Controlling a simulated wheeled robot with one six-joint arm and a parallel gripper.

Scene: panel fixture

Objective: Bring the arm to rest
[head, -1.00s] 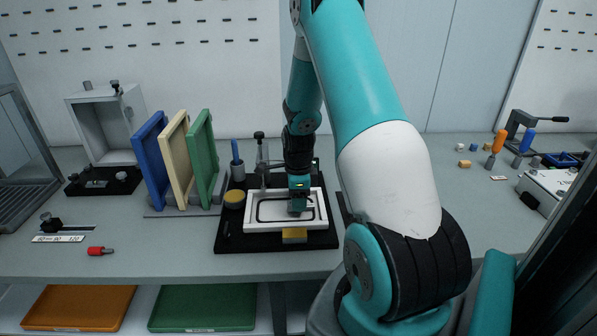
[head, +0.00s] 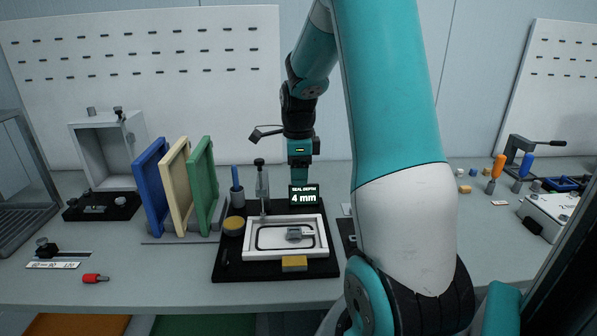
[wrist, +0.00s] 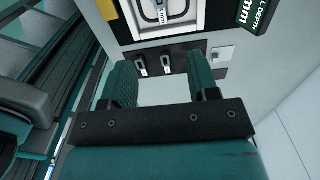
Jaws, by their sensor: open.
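My gripper (head: 300,176) is raised behind the white frame and the black fixture, pointing down. In the wrist view its two teal fingers (wrist: 163,85) stand apart with nothing between them. The white panel frame (head: 314,253) with a black seal line lies flat on the black fixture base (head: 225,268). A small grey piece (head: 299,234) sits on the panel's inner area. The fixture and white frame (wrist: 195,24) also show at the top of the wrist view. A small display (head: 304,196) reads "SEAL DEPTH 4 mm", just below my gripper in the head view.
Blue, cream and green panels (head: 203,180) stand in a rack left of the fixture. A grey box frame (head: 105,150) stands behind them. A red-handled piece (head: 95,278) lies at the front left. Orange and blue tools (head: 498,168) stand at the right. A pegboard (head: 140,70) backs the bench.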

